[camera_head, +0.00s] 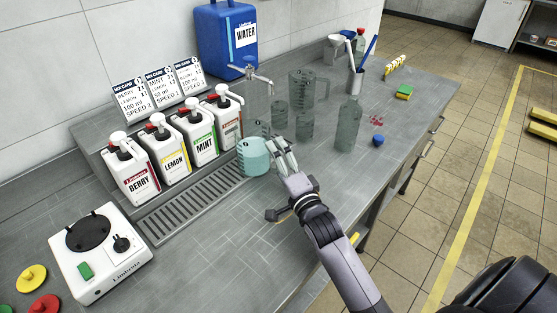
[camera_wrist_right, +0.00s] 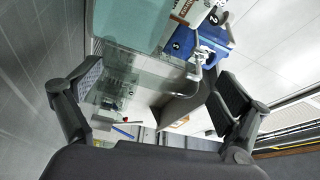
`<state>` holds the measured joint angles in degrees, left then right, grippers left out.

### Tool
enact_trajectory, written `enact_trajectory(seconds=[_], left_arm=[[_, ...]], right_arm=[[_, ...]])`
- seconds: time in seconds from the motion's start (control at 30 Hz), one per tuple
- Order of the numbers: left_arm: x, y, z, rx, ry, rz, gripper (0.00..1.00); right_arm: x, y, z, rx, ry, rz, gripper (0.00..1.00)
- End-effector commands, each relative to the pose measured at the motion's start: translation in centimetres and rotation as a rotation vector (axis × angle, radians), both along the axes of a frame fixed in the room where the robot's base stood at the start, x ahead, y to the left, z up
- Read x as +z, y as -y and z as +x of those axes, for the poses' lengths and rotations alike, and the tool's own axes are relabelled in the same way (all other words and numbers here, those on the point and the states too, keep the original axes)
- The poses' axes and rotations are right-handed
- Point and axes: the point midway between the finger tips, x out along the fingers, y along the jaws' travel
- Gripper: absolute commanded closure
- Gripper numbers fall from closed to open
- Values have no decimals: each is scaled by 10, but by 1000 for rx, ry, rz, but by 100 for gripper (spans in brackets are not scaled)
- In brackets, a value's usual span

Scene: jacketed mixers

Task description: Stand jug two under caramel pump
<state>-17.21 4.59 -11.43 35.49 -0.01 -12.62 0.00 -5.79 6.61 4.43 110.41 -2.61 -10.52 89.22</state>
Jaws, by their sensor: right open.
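A teal jug (camera_head: 254,157) stands upright at the right end of the drip grate (camera_head: 190,204), in front of and slightly right of the fourth pump bottle (camera_head: 229,122). That bottle's brownish label is too small to read, and no number is legible on the jug. My right gripper (camera_head: 281,150) is open just right of the jug; contact cannot be told from the head view. In the right wrist view the jug (camera_wrist_right: 130,22) is at the top, beyond my open, empty fingers (camera_wrist_right: 160,75). My left gripper is out of view.
Berry (camera_head: 138,182), lemon (camera_head: 174,160) and mint (camera_head: 203,145) pump bottles stand left of the fourth one. Several clear glass vessels (camera_head: 348,125) stand behind and right of my gripper. A white mixer base (camera_head: 100,255) is front left. The counter front centre is clear.

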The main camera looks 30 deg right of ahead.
Motion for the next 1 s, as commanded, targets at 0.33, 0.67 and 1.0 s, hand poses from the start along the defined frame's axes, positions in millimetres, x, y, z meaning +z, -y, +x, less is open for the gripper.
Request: enact_trajectory(seconds=[0.33, 0.67, 1.0], left_arm=[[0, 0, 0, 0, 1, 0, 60], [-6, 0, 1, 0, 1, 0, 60], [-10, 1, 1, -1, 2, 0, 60]], right_arm=[[-1, 0, -4, 0, 0, 0, 4], [-7, -4, -61, -1, -4, 0, 4], [-10, -7, -113, 0, -2, -1, 4]])
